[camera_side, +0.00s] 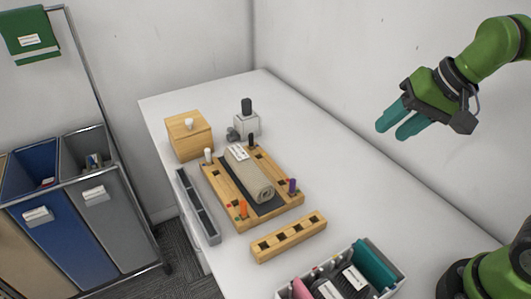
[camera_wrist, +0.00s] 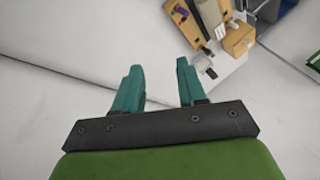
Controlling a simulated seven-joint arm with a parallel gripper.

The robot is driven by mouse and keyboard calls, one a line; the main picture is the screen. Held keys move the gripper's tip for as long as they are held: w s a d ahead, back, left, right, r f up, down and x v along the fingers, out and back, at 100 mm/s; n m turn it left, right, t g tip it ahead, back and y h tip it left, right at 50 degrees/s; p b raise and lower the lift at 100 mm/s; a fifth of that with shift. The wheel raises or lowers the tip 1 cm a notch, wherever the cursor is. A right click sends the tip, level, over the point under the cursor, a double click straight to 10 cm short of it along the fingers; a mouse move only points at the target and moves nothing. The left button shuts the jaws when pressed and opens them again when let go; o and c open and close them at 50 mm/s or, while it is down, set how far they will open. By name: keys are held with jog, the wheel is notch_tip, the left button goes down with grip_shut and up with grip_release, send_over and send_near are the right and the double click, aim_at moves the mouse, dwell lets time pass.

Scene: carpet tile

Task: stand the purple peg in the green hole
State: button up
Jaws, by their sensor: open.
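The purple peg (camera_side: 292,187) stands upright at the right corner of a wooden board (camera_side: 228,190) on the white table. The board has dark square holes and small coloured marks near its front left; I cannot tell which hole is the green one. My gripper (camera_side: 392,127) is raised well above the table at the right, away from the board. Its two teal fingers are apart with nothing between them, as the wrist view (camera_wrist: 159,70) also shows.
Nearby are a wooden block with holes (camera_side: 289,238), grey tray (camera_side: 198,207), wooden box (camera_side: 189,136) and filled bin (camera_side: 345,284).

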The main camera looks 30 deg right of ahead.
jog(key=s, duration=0.1)
jog(key=s+d+n+t, duration=0.1)
jog(key=s, duration=0.1)
jog(key=s+f+n, duration=0.1)
jog(key=shift+s+d+t, duration=0.3)
jog(key=shift+d+t, duration=0.1)
dwell(1.0)
